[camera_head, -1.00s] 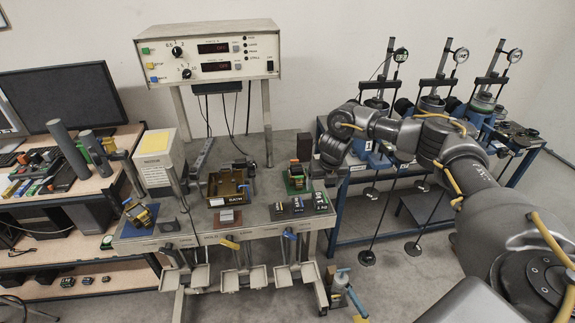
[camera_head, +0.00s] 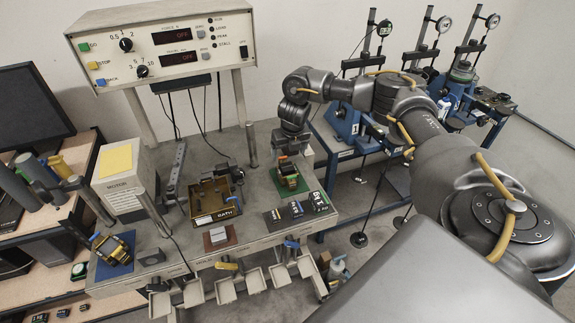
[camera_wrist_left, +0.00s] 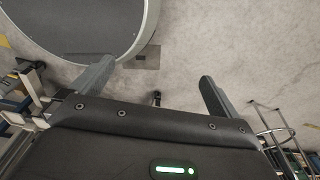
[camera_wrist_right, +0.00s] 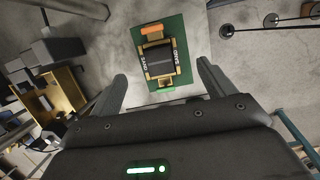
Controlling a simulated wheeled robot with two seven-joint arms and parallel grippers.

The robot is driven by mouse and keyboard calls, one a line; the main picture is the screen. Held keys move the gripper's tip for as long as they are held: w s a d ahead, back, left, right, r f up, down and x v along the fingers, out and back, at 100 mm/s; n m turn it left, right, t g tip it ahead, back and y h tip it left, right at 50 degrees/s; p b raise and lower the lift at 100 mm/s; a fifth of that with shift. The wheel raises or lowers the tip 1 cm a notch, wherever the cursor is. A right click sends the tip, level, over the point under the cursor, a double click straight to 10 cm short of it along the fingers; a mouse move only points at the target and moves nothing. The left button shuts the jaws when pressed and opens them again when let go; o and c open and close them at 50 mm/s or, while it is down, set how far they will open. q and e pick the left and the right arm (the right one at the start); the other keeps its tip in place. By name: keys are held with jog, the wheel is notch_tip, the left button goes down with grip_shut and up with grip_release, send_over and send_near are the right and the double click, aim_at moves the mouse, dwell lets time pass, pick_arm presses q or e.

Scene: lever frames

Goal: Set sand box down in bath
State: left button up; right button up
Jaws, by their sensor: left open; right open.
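The sand box (camera_wrist_right: 159,62), marked SAND, is a dark block in a yellow frame with an orange and a green end. It sits on a green mat (camera_wrist_right: 179,86); the head view shows it (camera_head: 287,170) at the bench's back right. My right gripper (camera_head: 292,147) is open above it, and in the right wrist view its fingers stand either side of the box, apart from it. The bath (camera_head: 214,215) is a brown open-topped tray marked BATH, left of the sand box; its inside is partly hidden. My left gripper (camera_wrist_left: 156,71) is open and empty over floor.
A motor housing (camera_head: 124,184) stands left of the bath. A control panel (camera_head: 165,48) on posts rises behind. Small dark blocks (camera_head: 296,209) lie in front of the sand box. A blue mat with a yellow-framed box (camera_head: 115,247) is at the front left.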

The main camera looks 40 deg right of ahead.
aim_at(288, 167)
jog(key=x, duration=0.1)
jog(key=b+x, duration=0.1)
jog(key=x, duration=0.1)
jog(key=b+x, duration=0.1)
jog(key=shift+w+a+f, duration=0.1)
jog(key=shift+a+f, duration=0.15)
jog(key=shift+f, duration=0.1)
notch_tip(288, 167, down, 3)
jog(key=b, duration=0.2)
jog(key=shift+d+b, duration=0.1)
jog(key=shift+b, duration=0.2)
jog(key=shift+s+f+b, duration=0.25)
jog(key=shift+f+b, duration=0.05)
jog(key=shift+b+x, duration=0.65)
jog(key=shift+x, duration=0.45)
pick_arm(q)
notch_tip(288, 167, down, 7)
jog(key=shift+w, duration=0.35)
pick_arm(e)
jog(key=shift+s+f, duration=0.15)
jog(key=shift+f, duration=0.1)
pick_arm(q)
jog(key=shift+w, duration=0.2)
